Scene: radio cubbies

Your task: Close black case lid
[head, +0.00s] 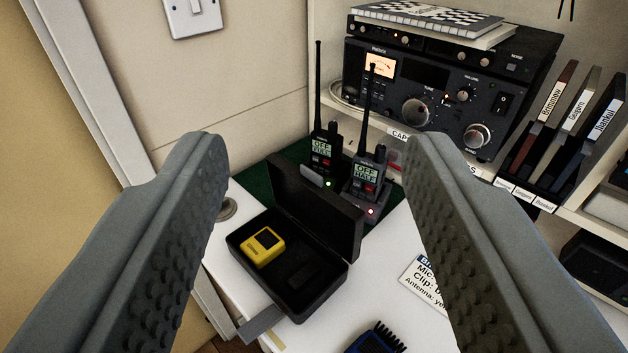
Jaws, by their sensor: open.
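The black case (297,307) sits on the white surface below the cubby shelf. Its lid (318,222) stands up open at the back. A yellow device (262,246) lies in the left part of the case, and the right part looks empty, with a dark recess. My gripper (310,165) is open and empty, its two grey ridged fingers wide apart at the left and right of the picture. The case shows between and beyond the fingers; neither finger appears to touch it.
Two handheld radios (323,150) (367,176) stand upright just behind the lid on a green mat (260,181). A printed card (420,285) lies right of the case, and a blue object (376,341) is at the front. A large radio (430,95) and labelled binders (545,110) fill the shelf.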

